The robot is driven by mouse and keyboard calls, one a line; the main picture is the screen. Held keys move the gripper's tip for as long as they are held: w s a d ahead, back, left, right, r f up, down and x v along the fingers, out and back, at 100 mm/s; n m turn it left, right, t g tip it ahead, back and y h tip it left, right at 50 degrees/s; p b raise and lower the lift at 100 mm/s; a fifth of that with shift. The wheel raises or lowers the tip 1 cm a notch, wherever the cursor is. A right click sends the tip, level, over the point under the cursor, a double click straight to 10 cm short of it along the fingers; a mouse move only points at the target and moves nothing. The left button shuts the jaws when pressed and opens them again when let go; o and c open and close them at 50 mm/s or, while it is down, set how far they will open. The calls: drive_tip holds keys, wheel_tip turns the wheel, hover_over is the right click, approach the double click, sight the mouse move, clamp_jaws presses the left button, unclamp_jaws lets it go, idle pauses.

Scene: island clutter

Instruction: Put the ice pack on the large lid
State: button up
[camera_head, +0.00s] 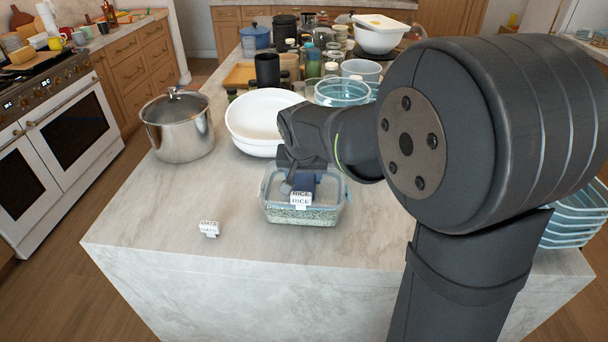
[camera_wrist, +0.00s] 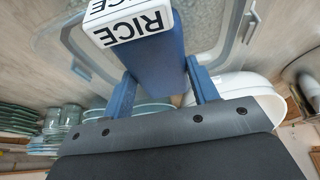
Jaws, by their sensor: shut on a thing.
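The ice pack is a dark blue block (camera_head: 304,181), shown large in the wrist view (camera_wrist: 158,68). My gripper (camera_wrist: 161,84) is shut on it, with one blue finger on each side. In the head view my gripper (camera_head: 299,178) is over a clear rice container (camera_head: 331,214) near the front of the counter. A clear, grey-rimmed lid (camera_wrist: 215,22) shows behind the ice pack in the wrist view; it appears to be the container's top. Whether the pack touches it cannot be told. A white RICE label (camera_head: 300,198) overlaps the pack in both views.
A steel pot (camera_head: 180,132) and a white bowl (camera_head: 252,122) stand behind and to the left. A small white label (camera_head: 209,228) stands at front left. Jars and bowls crowd the back. Stacked blue trays (camera_head: 575,220) are at right. The front left counter is mostly clear.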

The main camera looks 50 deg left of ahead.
sight(304, 179)
drive_tip(key=shift+f, duration=0.1)
drive_tip(key=o, duration=1.1)
drive_tip(key=v, duration=1.2)
drive_tip(key=x, duration=1.2)
drive_tip(key=shift+r, duration=1.85)
